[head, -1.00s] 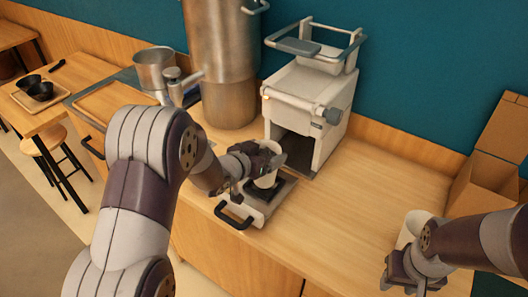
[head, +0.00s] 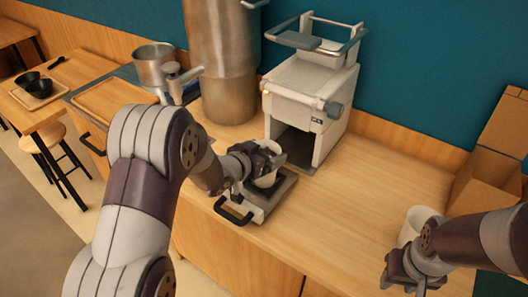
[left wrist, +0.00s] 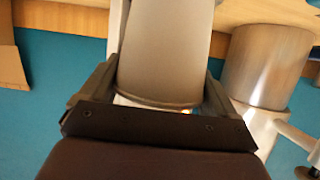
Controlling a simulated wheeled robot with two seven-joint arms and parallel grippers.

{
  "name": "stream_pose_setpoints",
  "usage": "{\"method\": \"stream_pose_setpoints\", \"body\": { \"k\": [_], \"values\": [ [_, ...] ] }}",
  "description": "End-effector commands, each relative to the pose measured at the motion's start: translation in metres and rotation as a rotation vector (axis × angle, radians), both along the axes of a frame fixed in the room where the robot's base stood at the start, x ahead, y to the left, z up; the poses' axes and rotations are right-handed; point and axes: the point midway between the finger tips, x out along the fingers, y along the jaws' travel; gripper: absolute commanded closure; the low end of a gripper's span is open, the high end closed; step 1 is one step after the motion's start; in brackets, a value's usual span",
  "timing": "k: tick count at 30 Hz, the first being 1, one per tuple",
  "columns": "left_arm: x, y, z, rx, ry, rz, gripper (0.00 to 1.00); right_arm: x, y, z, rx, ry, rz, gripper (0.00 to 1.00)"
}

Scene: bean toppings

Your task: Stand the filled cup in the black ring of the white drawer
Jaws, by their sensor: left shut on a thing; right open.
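My left gripper (head: 264,164) is shut on a white cup (head: 267,180) over the white drawer (head: 260,212). The cup also fills the upper middle of the left wrist view (left wrist: 165,45), between the two fingers. The drawer is pulled out from the white machine and has a black handle at its front. Its dark top shows beside the cup. The black ring is mostly hidden by cup and gripper, so I cannot tell whether the cup sits in it. The cup's contents are not visible. My right gripper (head: 412,278) is open, at the lower right.
The white machine (head: 305,92) stands behind the drawer, with a large metal container (head: 222,65) to its left. Another white cup (head: 414,222) stands near my right arm, before cardboard boxes (head: 490,165). The counter between the drawer and that cup is clear.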

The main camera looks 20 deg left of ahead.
Motion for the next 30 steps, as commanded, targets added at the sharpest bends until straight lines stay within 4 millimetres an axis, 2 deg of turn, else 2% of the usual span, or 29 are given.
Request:
{"method": "stream_pose_setpoints", "body": {
  "k": [11,12,13,20,23,30],
  "values": [
    [0.000,0.000,-0.005,-0.001,-0.002,0.000,0.77,0.000,0.000,-0.004,0.000,0.000,0.000,0.57],
    [0.000,0.000,-0.005,-0.001,-0.002,0.000,0.04,0.000,0.000,-0.004,0.000,0.000,0.000,0.57],
    [0.000,0.000,-0.005,0.000,-0.002,0.000,0.00,0.000,0.000,-0.004,0.000,0.000,0.000,0.57],
    [-0.001,0.000,-0.006,0.000,0.001,0.000,0.00,0.000,0.000,-0.004,0.000,0.000,0.000,0.57],
    [-0.008,0.003,-0.003,0.001,0.001,0.001,0.00,0.000,0.000,-0.004,0.000,0.000,0.000,0.57],
    [-0.049,0.019,0.017,0.001,-0.002,0.004,0.00,0.000,0.000,-0.004,0.000,0.000,0.000,0.57]
  ]
}}
